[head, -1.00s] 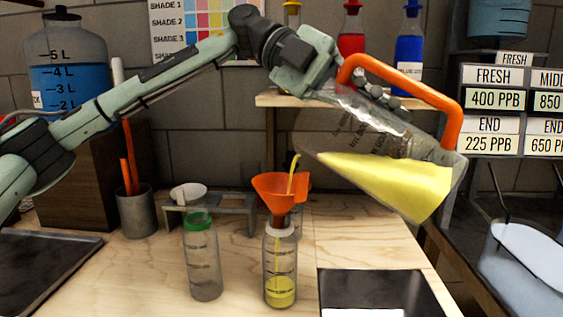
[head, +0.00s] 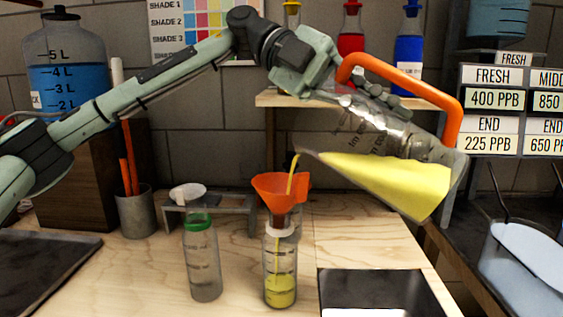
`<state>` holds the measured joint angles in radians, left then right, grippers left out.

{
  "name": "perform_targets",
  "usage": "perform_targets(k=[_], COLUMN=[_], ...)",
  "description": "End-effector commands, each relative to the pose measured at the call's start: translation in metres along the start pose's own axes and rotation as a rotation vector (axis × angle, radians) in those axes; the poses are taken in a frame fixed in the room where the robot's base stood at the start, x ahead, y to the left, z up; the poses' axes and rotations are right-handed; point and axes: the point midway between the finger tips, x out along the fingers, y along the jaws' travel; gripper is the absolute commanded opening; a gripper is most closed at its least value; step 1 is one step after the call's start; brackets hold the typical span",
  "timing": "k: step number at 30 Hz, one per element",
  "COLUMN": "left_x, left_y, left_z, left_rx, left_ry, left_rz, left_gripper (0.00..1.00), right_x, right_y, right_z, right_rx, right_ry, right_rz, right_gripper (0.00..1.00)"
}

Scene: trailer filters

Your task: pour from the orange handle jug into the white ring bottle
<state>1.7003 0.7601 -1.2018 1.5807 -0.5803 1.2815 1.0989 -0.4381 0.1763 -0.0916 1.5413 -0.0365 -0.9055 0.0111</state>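In the head view, the clear jug with the orange handle (head: 405,84) is tilted with its spout down to the left. Yellow liquid (head: 392,180) lies along its lower side, and a thin stream runs from the spout into the orange funnel (head: 279,191). The funnel sits in the neck of the white ring bottle (head: 280,268), which stands upright with yellow liquid in its lower part. My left gripper (head: 362,92) is at the jug's upper side by the handle and appears closed on it; part of the grip is hidden. My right gripper is not in view.
A green ring bottle (head: 202,262) stands just left of the white ring bottle. Behind it is a grey stand (head: 236,212) with a white funnel (head: 187,194). A dark tray (head: 380,293) lies at the front right. A shelf (head: 330,101) holds coloured bottles behind the jug.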

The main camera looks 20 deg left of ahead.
Motion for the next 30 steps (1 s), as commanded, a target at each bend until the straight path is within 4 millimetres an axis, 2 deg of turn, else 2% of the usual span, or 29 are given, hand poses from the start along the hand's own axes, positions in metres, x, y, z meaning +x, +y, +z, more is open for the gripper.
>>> perform_targets(k=[10, 30], left_x=[-0.0008, -0.0012], left_y=[-0.0018, -0.0029], left_z=[-0.0007, -0.0008], left_rx=[0.001, 0.001], left_ry=[0.002, 0.005], left_rz=[-0.008, -0.018], left_gripper=[0.00, 0.00], right_x=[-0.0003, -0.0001], right_y=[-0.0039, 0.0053], right_z=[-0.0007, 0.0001], right_rx=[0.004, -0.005], right_ry=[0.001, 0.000], right_rz=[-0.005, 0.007], right_gripper=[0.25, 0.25])
